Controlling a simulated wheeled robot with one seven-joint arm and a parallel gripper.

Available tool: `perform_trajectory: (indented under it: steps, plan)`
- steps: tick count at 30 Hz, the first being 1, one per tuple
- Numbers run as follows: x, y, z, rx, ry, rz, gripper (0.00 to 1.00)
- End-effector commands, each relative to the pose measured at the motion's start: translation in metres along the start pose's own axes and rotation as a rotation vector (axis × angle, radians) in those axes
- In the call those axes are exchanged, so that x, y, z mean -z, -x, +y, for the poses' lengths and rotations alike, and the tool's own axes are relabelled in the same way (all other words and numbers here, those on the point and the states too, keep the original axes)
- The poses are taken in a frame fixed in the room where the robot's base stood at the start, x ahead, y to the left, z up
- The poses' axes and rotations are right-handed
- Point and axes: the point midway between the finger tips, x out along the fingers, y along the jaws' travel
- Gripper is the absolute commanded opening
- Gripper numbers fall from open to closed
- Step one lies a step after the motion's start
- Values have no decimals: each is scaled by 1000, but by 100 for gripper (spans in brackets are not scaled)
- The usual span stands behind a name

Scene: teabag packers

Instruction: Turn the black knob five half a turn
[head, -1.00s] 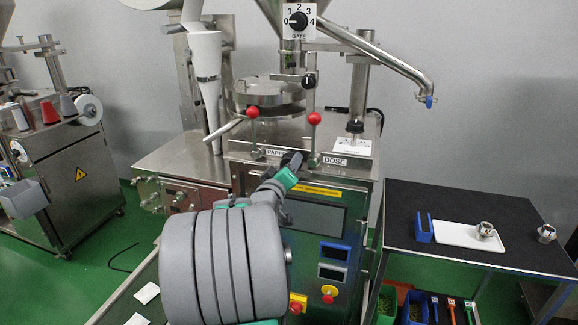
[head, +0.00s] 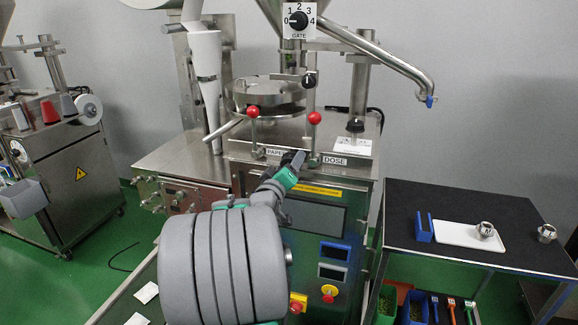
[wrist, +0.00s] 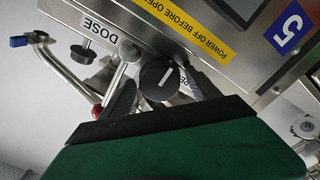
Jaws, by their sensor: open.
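A round black knob (wrist: 158,80) with a white line shows in the wrist view, on the front of the steel machine (wrist: 130,32) by a partly hidden label. My gripper (wrist: 160,92) is open, one finger on each side of the knob; I cannot tell whether they touch it. The white line is tilted a little from the picture's vertical. In the head view my gripper (head: 292,160) is at the machine's upper front edge, between the PAPER and DOSE labels, and hides the knob.
Two red-balled levers (head: 315,118) stand close by the gripper; one red ball (wrist: 97,112) shows near the left finger. A black gate dial (head: 298,20) is higher up. A dark side table (head: 470,255) with a white tray (head: 458,236) stands at right.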

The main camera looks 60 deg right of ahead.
Motion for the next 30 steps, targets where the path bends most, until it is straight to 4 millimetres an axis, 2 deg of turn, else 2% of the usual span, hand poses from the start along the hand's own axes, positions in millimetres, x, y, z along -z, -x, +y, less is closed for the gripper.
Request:
perform_trajectory:
  steps: [9,12,25,28,30]
  plan:
    - [1,60,-2,3,-1,4,71]
    - [0,71,-1,1,0,3,71]
    - [1,75,-1,5,-3,-1,71]
    - [13,86,-18,78,-45,-16,71]
    - [29,105,-48,198,-100,-48,71]
